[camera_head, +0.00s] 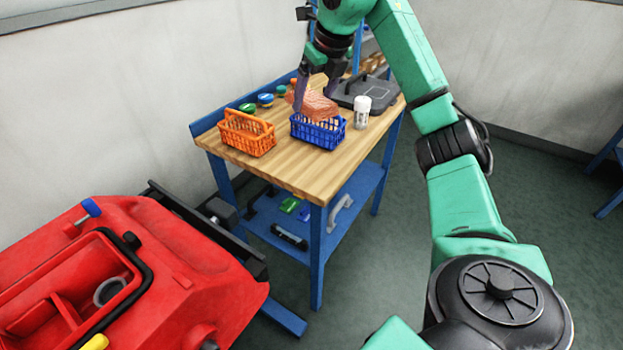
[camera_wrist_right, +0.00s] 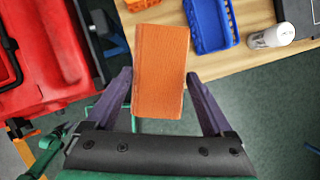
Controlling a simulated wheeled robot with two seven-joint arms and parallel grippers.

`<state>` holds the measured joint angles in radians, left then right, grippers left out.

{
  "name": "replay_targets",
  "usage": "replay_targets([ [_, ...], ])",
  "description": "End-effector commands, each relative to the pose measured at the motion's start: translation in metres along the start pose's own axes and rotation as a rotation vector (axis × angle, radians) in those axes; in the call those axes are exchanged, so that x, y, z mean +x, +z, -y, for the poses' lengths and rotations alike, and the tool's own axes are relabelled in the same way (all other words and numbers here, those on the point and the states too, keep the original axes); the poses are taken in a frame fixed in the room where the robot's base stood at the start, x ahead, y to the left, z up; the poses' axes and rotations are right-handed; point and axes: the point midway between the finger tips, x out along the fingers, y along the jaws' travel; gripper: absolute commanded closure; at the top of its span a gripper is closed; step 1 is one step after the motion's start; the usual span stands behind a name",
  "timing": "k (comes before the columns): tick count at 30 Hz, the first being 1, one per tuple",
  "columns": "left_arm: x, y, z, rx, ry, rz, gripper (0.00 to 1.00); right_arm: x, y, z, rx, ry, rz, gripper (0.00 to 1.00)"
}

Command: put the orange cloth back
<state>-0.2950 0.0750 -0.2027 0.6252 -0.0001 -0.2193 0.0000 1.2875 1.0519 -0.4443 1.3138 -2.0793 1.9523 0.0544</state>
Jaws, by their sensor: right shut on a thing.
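The orange cloth (camera_head: 318,106) is a folded, block-like piece between the fingers of my right gripper (camera_head: 317,88). The right wrist view shows the cloth (camera_wrist_right: 160,68) upright in the picture between the two purple fingers. In the head view the cloth overlaps the top of the blue basket (camera_head: 318,133); whether it touches the basket is hard to tell. In the right wrist view the blue basket (camera_wrist_right: 210,25) lies up and to the right of the cloth. An orange basket (camera_head: 247,134) stands to its left on the wooden bench. My left gripper is not in view.
A white jar (camera_head: 362,112) stands right of the blue basket on the bench (camera_head: 290,172). A dark flat case (camera_head: 365,92) and several small lidded tins (camera_head: 265,99) are behind. A red scrubber machine (camera_head: 150,265) stands at the left front. The lower shelf (camera_head: 345,195) holds tools.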

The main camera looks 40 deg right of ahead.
Motion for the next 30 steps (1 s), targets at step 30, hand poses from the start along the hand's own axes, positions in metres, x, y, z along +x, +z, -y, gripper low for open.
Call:
replay_targets([
  [30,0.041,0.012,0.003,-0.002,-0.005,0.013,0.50,0.182,-0.077,0.000,0.008,-0.003,-0.005,0.66],
])
